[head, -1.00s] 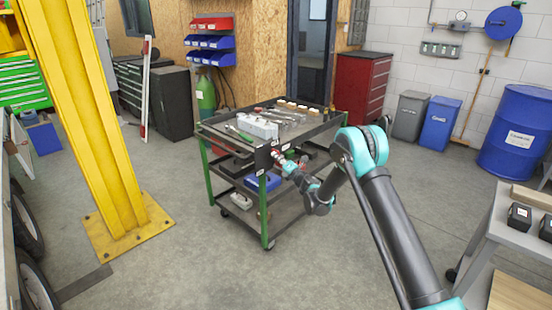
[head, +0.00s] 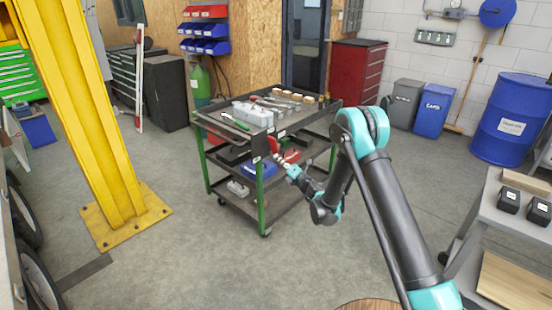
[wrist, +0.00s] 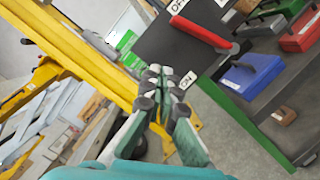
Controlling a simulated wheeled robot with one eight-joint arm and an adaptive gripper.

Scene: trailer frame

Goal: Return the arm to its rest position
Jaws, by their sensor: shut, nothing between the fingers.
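My gripper (head: 279,159) is at the near corner of the tool cart (head: 230,190), in front of a dark panel. In the wrist view its two fingers (wrist: 166,78) are together with nothing between them. A red handle (wrist: 200,31) is on the dark panel (wrist: 165,50), just beyond the fingertips and apart from them in that view. The red handle also shows in the head view (head: 273,145). My arm reaches from the lower right, bent at the elbow.
The cart's top holds grey blocks and tools; a blue case (wrist: 252,75) and red cases lie on its shelf. A yellow column (head: 75,100) stands left. A grey bench (head: 510,215) with black boxes is at right. Floor between is open.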

